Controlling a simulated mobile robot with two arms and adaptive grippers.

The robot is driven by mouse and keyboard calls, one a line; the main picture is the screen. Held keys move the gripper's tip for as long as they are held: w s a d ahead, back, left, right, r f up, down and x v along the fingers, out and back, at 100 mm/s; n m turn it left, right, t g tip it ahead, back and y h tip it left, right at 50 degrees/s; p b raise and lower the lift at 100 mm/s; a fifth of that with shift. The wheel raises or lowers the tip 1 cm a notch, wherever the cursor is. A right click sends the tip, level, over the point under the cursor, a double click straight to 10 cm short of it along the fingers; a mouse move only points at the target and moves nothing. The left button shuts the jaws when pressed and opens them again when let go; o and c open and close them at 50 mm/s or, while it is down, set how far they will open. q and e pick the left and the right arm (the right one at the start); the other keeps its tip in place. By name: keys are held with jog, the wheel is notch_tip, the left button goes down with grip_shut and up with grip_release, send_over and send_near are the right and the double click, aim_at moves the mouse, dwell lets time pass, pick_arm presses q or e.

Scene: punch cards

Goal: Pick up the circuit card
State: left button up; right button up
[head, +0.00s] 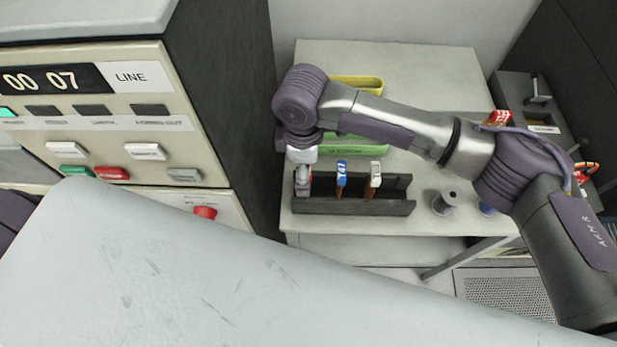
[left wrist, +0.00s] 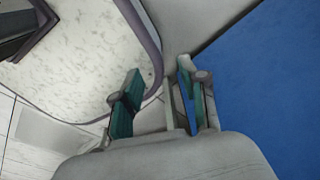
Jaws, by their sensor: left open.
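I cannot make out a circuit card in either view. My left gripper (left wrist: 156,98) shows only in the left wrist view. Its two teal-padded fingers stand apart with nothing between them. My right arm comes in from the right in the head view, and its wrist end (head: 302,154) hangs over the left end of a dark rack. The right fingers are too hidden to read. The dark rack (head: 350,207) holds several upright handled items: a red and white one under my right wrist, a blue-topped one (head: 342,172) and a white-topped one (head: 375,174).
A grey spool (head: 445,202) stands right of the rack. A control panel (head: 105,120) with buttons is at left. A blue surface (left wrist: 265,85) fills the left wrist view's right side.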

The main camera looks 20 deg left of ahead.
jog(key=shift+d+f+p, duration=0.15)
jog(key=shift+f+p, duration=0.15)
jog(key=shift+f, duration=0.35)
jog(key=f, duration=0.3)
jog(key=shift+w+d+f+p, duration=0.2)
jog(key=shift+f+p, duration=0.1)
jog(key=shift+p, duration=0.1)
jog(key=shift+f, duration=0.2)
jog(key=shift+c, duration=0.7)
pick_arm(q)
jog(key=shift+w+r, duration=0.65)
jog(key=shift+r, duration=0.1)
pick_arm(e)
jog(key=c, duration=1.1)
